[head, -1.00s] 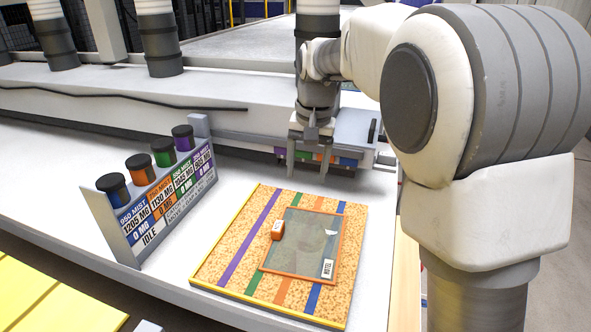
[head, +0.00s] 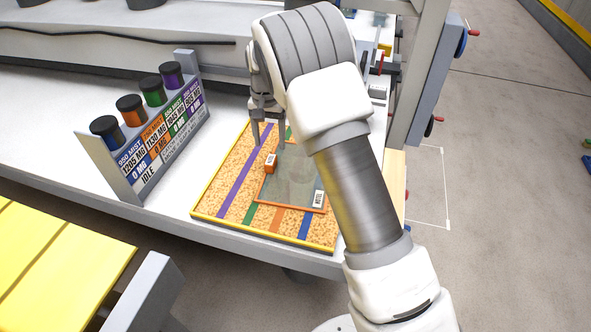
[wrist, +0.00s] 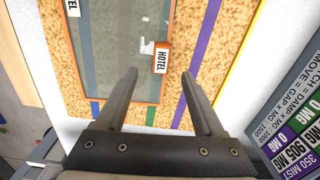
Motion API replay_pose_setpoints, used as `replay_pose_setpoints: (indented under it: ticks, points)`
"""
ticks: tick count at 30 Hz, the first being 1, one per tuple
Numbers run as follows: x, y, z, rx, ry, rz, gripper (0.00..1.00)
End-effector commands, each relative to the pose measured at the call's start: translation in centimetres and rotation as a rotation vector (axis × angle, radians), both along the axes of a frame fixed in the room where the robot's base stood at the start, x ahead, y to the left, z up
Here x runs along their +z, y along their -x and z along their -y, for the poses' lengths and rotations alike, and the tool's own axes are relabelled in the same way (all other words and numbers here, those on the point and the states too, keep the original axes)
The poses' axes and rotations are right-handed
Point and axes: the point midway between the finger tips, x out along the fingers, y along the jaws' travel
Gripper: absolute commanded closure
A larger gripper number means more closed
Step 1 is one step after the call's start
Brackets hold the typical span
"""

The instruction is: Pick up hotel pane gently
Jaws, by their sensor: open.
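The hotel pane (head: 290,182) is a translucent grey sheet with an orange rim, lying flat on a speckled cork board (head: 216,212) with coloured stripes and a yellow edge. An orange block (head: 271,163) sits at the pane's left edge. In the wrist view this block (wrist: 161,58) bears a white HOTEL label, and the pane (wrist: 120,50) lies beyond my fingers. My gripper (head: 262,140) is over the far part of the board, beside the pane. In the wrist view my gripper (wrist: 160,80) is open and empty, with the block just past its fingertips.
A grey display panel (head: 150,130) with blue, orange, green and purple knobs stands left of the board. A yellow slatted surface (head: 60,260) is at the lower left. White bench top (head: 40,150) is clear at the far left.

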Motion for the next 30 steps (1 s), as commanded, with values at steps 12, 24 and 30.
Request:
replay_pose_setpoints:
  ticks: [12, 24, 30]
  points:
    - [-4.1, 0.0, 0.0, 0.0, 0.001, -0.002, 0.3]
    - [-8.2, -0.2, -0.2, 0.001, -0.001, 0.001, 0.3]
    - [-8.2, -0.2, -0.2, 0.0, -0.001, 0.001, 0.35]
